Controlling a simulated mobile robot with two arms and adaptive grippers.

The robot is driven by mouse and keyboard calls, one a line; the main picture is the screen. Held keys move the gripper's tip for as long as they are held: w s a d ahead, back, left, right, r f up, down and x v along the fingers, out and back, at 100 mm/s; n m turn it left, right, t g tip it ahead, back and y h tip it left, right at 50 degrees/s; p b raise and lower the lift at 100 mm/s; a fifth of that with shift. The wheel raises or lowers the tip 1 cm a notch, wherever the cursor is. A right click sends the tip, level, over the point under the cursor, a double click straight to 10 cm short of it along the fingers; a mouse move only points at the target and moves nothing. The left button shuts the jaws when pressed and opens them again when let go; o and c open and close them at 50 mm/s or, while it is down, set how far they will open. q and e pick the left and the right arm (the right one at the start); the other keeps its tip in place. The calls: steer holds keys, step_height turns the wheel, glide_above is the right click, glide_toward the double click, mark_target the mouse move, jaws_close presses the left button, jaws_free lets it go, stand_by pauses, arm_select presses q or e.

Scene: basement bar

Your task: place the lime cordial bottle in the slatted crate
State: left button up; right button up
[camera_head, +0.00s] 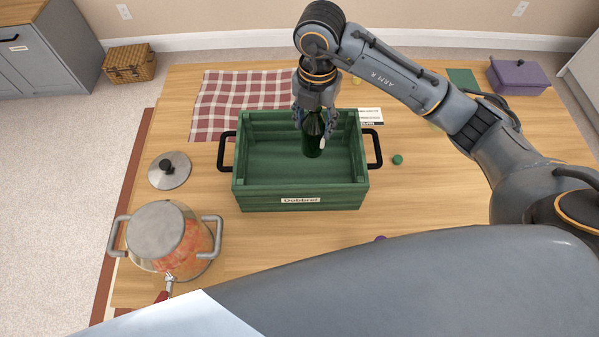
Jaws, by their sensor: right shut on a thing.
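A dark green bottle (312,138) is held upright by my right gripper (315,115), which is shut on its upper part. The bottle shows over the inside of the green slatted crate (340,195), right of its middle; I cannot tell whether its base touches the crate floor. The rest of the crate's interior that shows is empty. The bottle's top is hidden by the gripper. My left gripper is not in view.
Left of the crate are a glass pot (187,250) with a metal lid and a loose lid (169,171). A checked cloth (215,98) lies behind. A green cap (397,159) lies to the right. A purple box (518,75) stands back right.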

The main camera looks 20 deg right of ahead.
mark_target(313, 140)
step_height(313, 140, down, 7)
steer(key=shift+w+r+p, duration=0.1)
steer(key=shift+r+p, duration=0.1)
steer(key=shift+p, duration=0.35)
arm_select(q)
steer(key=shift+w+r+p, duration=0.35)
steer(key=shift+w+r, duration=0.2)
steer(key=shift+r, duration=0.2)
arm_select(e)
step_height(313, 140, down, 5)
steer(key=shift+d+r, duration=0.1)
steer(key=shift+r, duration=0.1)
steer(key=shift+f, duration=0.2)
steer(key=o, duration=1.4)
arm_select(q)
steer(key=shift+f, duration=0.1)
